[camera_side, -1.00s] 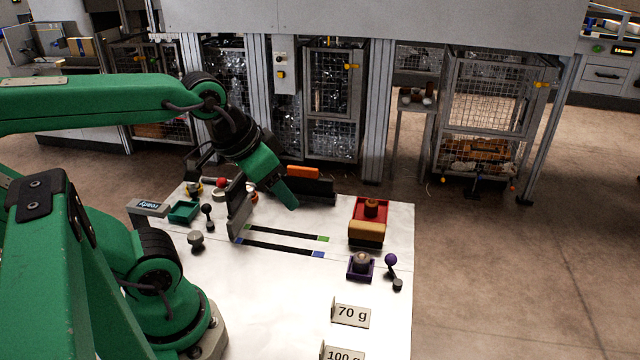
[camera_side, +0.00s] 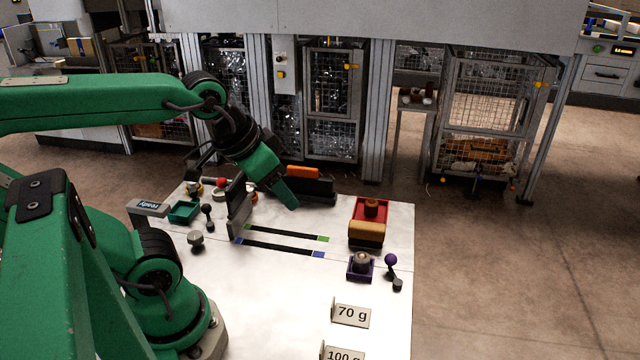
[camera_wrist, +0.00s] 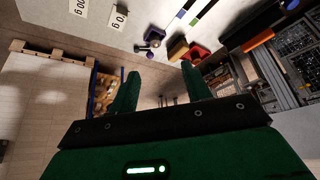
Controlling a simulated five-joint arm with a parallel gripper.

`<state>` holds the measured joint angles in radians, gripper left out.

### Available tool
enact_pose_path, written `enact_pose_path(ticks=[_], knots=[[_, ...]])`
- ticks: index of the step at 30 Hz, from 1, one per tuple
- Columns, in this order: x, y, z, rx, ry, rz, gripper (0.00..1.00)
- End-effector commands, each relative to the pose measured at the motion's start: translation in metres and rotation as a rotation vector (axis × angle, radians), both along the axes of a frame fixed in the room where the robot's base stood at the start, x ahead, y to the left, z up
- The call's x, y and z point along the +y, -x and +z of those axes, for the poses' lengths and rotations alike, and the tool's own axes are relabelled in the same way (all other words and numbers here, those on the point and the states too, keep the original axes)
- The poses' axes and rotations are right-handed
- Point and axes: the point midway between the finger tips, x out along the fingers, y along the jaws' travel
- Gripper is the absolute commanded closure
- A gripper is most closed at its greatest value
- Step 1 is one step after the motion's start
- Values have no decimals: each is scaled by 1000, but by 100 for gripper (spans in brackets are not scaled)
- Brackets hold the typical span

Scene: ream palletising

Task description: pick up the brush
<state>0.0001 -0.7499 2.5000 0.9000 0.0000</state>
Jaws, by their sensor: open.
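What looks like the brush (camera_side: 367,230), a tan block with a dark underside, sits on the white table (camera_side: 290,290) against the front of a red tray (camera_side: 384,208). It also shows near the top of the wrist view (camera_wrist: 177,49). My green gripper (camera_side: 285,192) hangs above the back of the table, left of the brush and apart from it. In the wrist view my gripper's two fingers (camera_wrist: 160,88) are spread with nothing between them.
A purple tray (camera_side: 360,272) with a grey knob and a purple-balled lever (camera_side: 391,262) stand in front of the brush. A black rail with an orange block (camera_side: 303,172) lies at the back. Signs reading 70 g (camera_side: 352,314) and 100 g stand at the front.

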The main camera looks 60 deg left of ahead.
Motion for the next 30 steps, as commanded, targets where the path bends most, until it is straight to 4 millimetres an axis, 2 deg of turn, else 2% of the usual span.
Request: enact_pose_path(ticks=[5, 13, 23, 30], knots=[[0, 0, 0, 0, 0, 0, 52], [0, 0, 0, 0, 0, 0, 0], [0, -2, 0, 4, 3, 5, 0], [2, -18, 2, 38, 22, 53, 0]])
